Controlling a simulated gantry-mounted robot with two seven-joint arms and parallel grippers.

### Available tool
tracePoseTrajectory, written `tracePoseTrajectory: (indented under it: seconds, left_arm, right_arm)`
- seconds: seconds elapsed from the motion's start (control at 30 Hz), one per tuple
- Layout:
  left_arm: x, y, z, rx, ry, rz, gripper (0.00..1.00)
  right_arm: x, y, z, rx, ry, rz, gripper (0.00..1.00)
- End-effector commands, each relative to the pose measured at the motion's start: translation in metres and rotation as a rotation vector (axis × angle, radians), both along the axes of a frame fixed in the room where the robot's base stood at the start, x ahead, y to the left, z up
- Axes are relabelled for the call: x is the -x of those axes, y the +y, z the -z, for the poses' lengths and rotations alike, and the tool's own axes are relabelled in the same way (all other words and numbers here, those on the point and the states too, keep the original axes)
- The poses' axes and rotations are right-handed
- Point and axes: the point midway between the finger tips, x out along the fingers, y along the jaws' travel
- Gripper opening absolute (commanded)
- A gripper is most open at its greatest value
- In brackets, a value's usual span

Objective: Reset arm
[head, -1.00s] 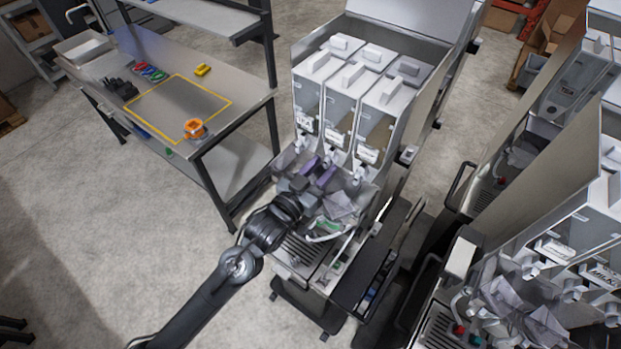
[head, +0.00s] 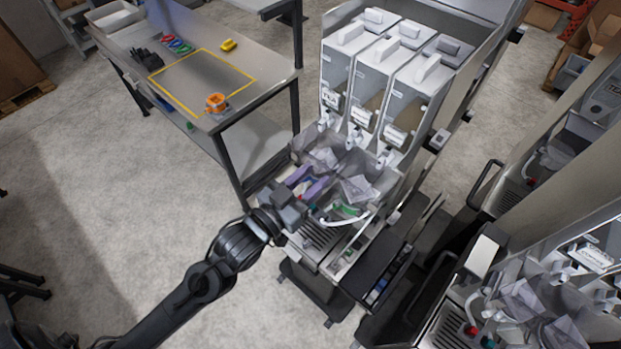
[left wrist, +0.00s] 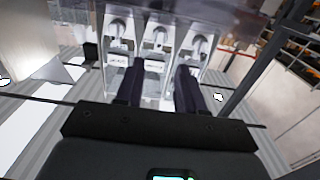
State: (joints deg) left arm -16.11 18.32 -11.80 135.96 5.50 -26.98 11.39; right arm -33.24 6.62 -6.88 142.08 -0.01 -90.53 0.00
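My left gripper (head: 308,182) is in front of the three-bin dispenser (head: 385,85), low and near its left side. Its two purple-looking fingers stand apart with nothing seen between them. In the left wrist view the dark fingers of the left gripper (left wrist: 159,88) are spread and point towards the dispenser's spouts and labels (left wrist: 155,50). Clear angular scoops or trays (head: 357,188) sit below the spouts, just right of the gripper. My right gripper is not in view.
A workbench (head: 270,88) with a yellow outlined area, an orange item (head: 216,103) and a yellow item (head: 228,45) stands at upper left. A second dispenser station (head: 560,270) stands at right. Open floor (head: 130,200) lies at left.

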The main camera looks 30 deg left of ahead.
Motion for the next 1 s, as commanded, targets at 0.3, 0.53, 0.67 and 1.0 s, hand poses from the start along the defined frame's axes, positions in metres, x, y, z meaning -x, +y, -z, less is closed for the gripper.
tracePoseTrajectory:
  seconds: [0.3,0.53,0.67,1.0]
  left_arm:
    - [0.0,0.0,0.0,0.0,0.003,0.0,0.38]
    - [0.021,0.002,0.006,0.045,0.1,-0.027,0.38]
    - [0.052,0.009,0.04,0.035,0.349,-0.074,0.38]
    - [0.153,0.024,0.119,-0.145,0.997,-0.095,0.38]
  right_arm:
    - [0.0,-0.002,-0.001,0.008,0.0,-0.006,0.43]
    - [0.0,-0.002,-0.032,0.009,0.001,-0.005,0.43]
    - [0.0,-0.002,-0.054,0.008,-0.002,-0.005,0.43]
    - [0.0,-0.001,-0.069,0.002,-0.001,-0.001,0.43]
